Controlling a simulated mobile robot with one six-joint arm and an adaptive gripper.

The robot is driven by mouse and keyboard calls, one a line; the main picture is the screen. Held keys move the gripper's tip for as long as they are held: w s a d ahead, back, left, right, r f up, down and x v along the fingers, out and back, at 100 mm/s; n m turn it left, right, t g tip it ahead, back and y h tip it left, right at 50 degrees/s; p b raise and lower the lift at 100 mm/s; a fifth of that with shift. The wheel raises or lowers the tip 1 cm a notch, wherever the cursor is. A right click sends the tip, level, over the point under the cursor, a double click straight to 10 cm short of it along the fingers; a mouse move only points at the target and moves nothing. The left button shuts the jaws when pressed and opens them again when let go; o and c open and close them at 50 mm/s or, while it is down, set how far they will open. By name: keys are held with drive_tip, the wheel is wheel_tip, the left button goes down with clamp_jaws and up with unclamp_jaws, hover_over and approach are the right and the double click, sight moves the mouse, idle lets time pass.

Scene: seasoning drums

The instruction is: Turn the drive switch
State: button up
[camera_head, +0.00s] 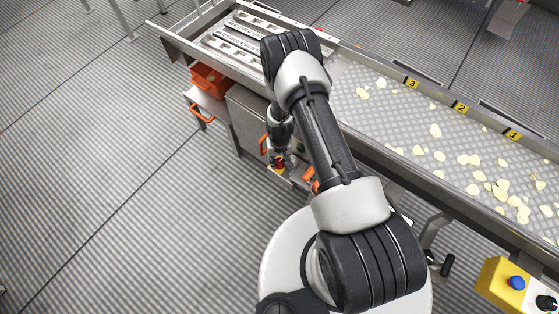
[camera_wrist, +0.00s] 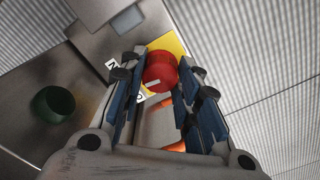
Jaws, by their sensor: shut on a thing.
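The drive switch is a red round knob (camera_wrist: 160,72) with a pale mark on its face, set on a yellow plate (camera_wrist: 167,42). In the wrist view my gripper (camera_wrist: 157,80) has its two blue and black fingers on either side of the red knob, shut on it. In the head view my gripper (camera_head: 280,158) points down at the side of the conveyor machine, and a small patch of red and yellow (camera_head: 279,168) shows below it. Dark letters on white labels beside the plate are partly covered by the fingers.
A green round part (camera_wrist: 53,103) sits on the metal panel at left. Orange handles (camera_head: 264,144) and an orange bin (camera_head: 208,80) are nearby. A conveyor (camera_head: 400,125) with scattered chips runs behind my arm. A yellow control box (camera_head: 497,283) stands at lower right. The floor at left is clear.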

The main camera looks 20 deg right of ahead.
sight(280, 162)
drive_tip(key=shift+n, duration=0.8)
drive_tip(key=o, duration=1.1)
drive_tip(key=shift+c, duration=0.2)
drive_tip(key=shift+r, duration=0.1)
wheel_tip(280, 162, up, 12)
